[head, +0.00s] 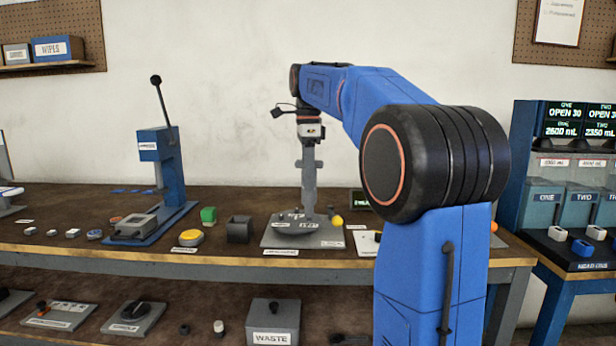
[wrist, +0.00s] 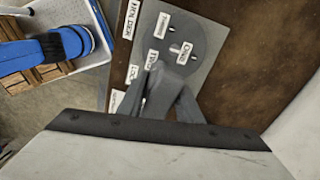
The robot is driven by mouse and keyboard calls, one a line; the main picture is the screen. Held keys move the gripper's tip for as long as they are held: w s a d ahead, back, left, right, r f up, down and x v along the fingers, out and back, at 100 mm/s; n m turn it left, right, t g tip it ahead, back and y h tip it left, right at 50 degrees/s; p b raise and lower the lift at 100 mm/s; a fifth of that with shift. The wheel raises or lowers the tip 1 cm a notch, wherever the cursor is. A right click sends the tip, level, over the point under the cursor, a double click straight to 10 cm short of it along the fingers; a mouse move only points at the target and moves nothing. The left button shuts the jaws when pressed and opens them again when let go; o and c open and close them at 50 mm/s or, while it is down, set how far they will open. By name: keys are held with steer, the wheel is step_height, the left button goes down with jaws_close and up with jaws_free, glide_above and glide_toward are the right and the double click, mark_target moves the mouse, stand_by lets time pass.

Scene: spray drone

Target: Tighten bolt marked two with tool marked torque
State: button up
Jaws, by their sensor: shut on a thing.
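My gripper (head: 308,165) points straight down over a grey holder plate (head: 330,240) on the bench. In the wrist view its grey fingers (wrist: 172,75) come together over the same plate (wrist: 215,35). It is shut on a slim grey tool, mostly hidden by the fingers; I cannot read a mark on it. The tool's low end is close to the plate; I cannot tell if it touches. The plate carries small white labels, one reading HOLDER, and a round grey base with slots.
A blue lever press (head: 165,170) stands left on the bench. A green block (head: 208,215), a yellow button (head: 190,238) and a dark block (head: 239,230) sit left of the plate. A yellow-tipped thing (head: 337,221) is just right of my gripper. A blue rack (head: 570,190) stands far right.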

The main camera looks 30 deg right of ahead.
steer(key=shift+f, duration=1.1)
stand_by(2.3)
steer(key=shift+r, duration=0.15)
stand_by(0.5)
steer(key=shift+r, duration=3.5)
